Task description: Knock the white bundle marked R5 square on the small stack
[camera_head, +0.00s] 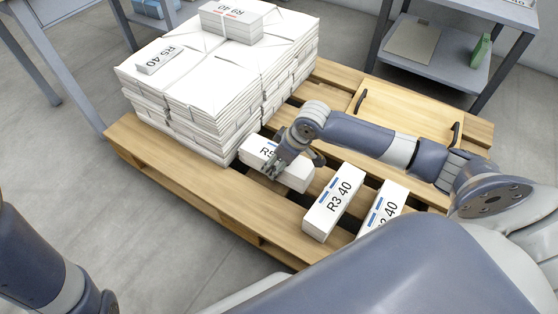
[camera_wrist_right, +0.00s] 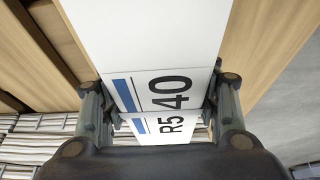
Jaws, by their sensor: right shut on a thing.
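The white bundle marked R5 (camera_head: 298,176) lies on the wooden pallet, close to the front right corner of the big stack. My right gripper (camera_head: 284,166) is over it and shut on it. In the right wrist view the bundle (camera_wrist_right: 155,40) lies between the two fingers (camera_wrist_right: 160,112), with its blue bar and "R5 40" print showing. In the head view the hand hides part of its label. Which pile is the small stack is unclear; a short pile of white bundles (camera_head: 231,22) sits on top of the big stack. My left gripper is out of view.
The big white stack (camera_head: 210,75) fills the pallet's back left. Bundles marked R3 (camera_head: 333,203) and, partly hidden, apparently R2 (camera_head: 383,208) lie right of R5. A wooden board with black handles (camera_head: 400,118) lies behind my right arm. The pallet's front left (camera_head: 200,190) is bare.

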